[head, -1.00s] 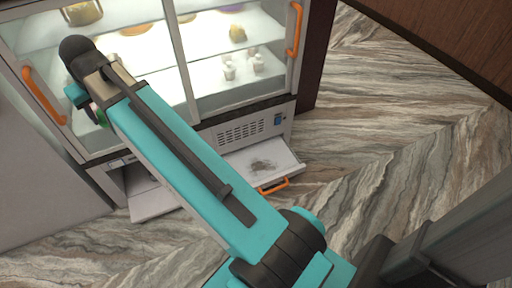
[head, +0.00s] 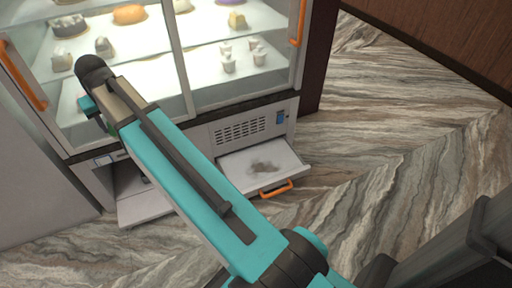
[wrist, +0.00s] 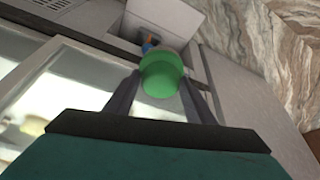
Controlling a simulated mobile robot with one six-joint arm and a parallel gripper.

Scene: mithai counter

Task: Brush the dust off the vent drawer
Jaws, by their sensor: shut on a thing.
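The vent drawer (head: 285,176) is pulled out low on the cabinet front, below the slotted vent (head: 240,130). It is a white tray with an orange handle (head: 275,190).
The lit glass display case (head: 235,95) holds sweets and small white cups, with orange door handles (head: 299,22). A second white drawer or flap (head: 145,207) stands open at lower left, with a dark opening behind it. Marbled floor (head: 400,150) is clear at right.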

